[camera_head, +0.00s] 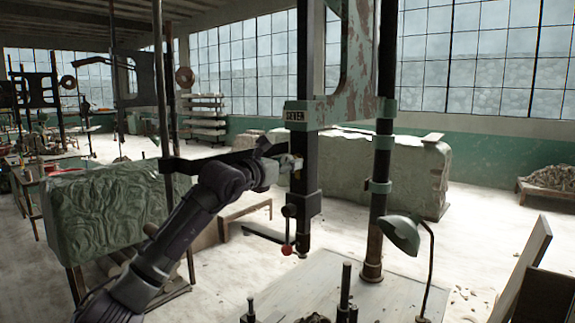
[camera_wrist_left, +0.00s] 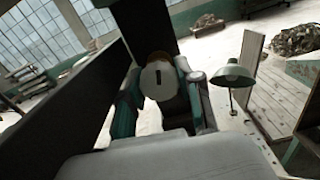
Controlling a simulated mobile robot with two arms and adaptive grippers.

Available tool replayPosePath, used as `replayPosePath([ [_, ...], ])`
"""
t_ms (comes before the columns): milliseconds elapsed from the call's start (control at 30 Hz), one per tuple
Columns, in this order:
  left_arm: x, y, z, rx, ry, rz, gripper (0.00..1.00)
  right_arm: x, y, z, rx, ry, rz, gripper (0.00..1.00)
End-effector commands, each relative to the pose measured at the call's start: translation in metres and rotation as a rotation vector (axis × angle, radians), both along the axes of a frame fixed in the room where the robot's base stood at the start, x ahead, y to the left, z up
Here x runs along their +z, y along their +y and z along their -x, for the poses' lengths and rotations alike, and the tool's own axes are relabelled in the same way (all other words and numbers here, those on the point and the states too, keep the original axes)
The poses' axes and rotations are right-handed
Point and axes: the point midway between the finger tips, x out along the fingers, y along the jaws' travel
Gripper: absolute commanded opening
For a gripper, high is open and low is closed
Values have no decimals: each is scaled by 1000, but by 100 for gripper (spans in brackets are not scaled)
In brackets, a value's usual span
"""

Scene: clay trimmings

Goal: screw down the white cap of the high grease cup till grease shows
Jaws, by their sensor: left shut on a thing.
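The white cap (camera_wrist_left: 158,84) shows in the left wrist view as a round face with a dark upright slot or mark. It sits between the two fingers of my left gripper (camera_wrist_left: 160,92), which is shut on it. An orange-brown edge (camera_wrist_left: 159,56) shows just behind the cap's top; I cannot tell whether it is grease or part of the cup. In the head view my left gripper (camera_head: 287,165) reaches the dark upright post below the "SEVEN" plate, and it hides the cap and most of the cup. My right gripper is not in view.
A dark horizontal bar (camera_head: 215,158) runs close beside my left gripper. A red-knobbed lever (camera_head: 287,249) hangs below on the post. A green lamp (camera_head: 402,235) stands to the right over the pale board. A green carved block (camera_head: 105,210) stands left of my arm.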

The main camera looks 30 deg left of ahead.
Motion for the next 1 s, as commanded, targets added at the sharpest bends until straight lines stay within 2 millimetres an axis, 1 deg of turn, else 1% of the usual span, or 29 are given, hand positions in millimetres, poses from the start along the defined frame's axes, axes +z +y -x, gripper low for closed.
replayPosePath([
  [267, -1, 1, 0, 3, -16, -164, 1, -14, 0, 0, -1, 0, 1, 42],
  [600, 0, 1, 1, 3, -40, -481, 1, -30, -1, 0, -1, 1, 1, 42],
  [1000, 1, 1, 0, 2, -71, -858, 1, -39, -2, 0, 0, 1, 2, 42],
])
